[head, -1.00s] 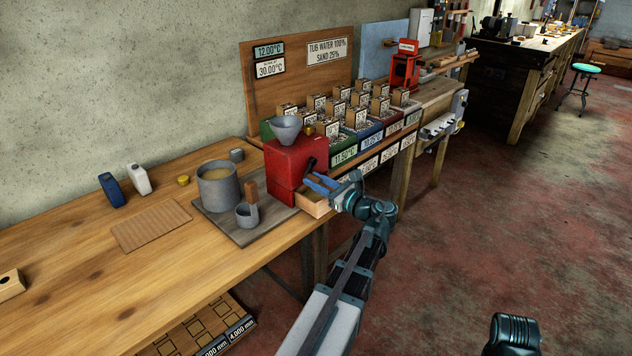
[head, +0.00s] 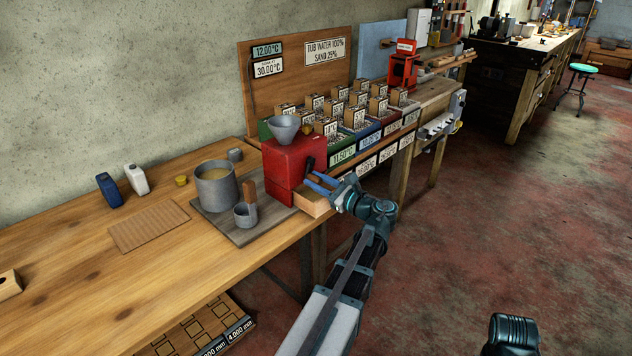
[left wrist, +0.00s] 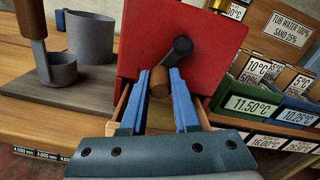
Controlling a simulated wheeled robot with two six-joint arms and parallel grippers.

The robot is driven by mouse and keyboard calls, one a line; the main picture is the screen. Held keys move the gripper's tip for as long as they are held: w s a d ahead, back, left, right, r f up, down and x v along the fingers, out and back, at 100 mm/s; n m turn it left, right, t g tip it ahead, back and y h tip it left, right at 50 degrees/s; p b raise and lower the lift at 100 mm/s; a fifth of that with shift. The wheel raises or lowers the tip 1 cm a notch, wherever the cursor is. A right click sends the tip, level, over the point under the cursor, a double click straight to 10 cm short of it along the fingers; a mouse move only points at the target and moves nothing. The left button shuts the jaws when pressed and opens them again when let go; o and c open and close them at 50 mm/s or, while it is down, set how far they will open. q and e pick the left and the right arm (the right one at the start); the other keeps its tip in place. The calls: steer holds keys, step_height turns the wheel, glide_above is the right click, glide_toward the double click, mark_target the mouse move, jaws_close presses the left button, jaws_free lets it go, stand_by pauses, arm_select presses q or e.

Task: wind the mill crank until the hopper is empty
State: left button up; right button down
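The red mill (head: 291,163) stands at the bench's front edge, with a grey funnel hopper (head: 283,125) on top. Only grey shows in the hopper; I cannot tell what it holds. A wooden drawer (head: 311,203) sticks out at the mill's base. The dark crank (left wrist: 181,47) is on the mill's front face and ends in a brown knob (left wrist: 159,83). My left gripper (head: 313,182) reaches it from the right; in the left wrist view its blue fingertips (left wrist: 160,76) lie on either side of the knob and appear closed on it. My right gripper is out of view.
Left of the mill, a grey pot (head: 215,187) and a small cup (head: 245,215) with a wooden handle stand on a grey board (head: 232,235). Labelled bins (head: 343,157) stand close behind the mill on the right. The floor in front is clear.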

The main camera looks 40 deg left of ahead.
arm_select(q)
steer(key=o, duration=0.4)
steer(key=d, duration=0.9)
steer(key=s+d, duration=0.1)
steer(key=d, duration=0.4)
steer(key=shift+a, duration=0.1)
steer(key=s+d+n+h+p, duration=0.3)
steer(key=s+d+h+p, duration=0.2)
steer(key=d, duration=0.5)
steer(key=s+d+r+n+g+h+p, duration=0.1)
steer(key=s+d+n+h+p, duration=0.3)
steer(key=d+p, duration=0.6)
steer(key=s+d+n+h+p, duration=0.4)
steer(key=d+h+p, duration=0.3)
steer(key=d, duration=0.4)
steer(key=shift+s+r+g+h+p, duration=0.15)
steer(key=shift+s+g+h+p, duration=0.05)
steer(key=shift+s+p, duration=0.25)
steer(key=shift+s+r+g+h+p, duration=0.2)
steer(key=shift+s+p, duration=0.1)
steer(key=shift+s, duration=0.15)
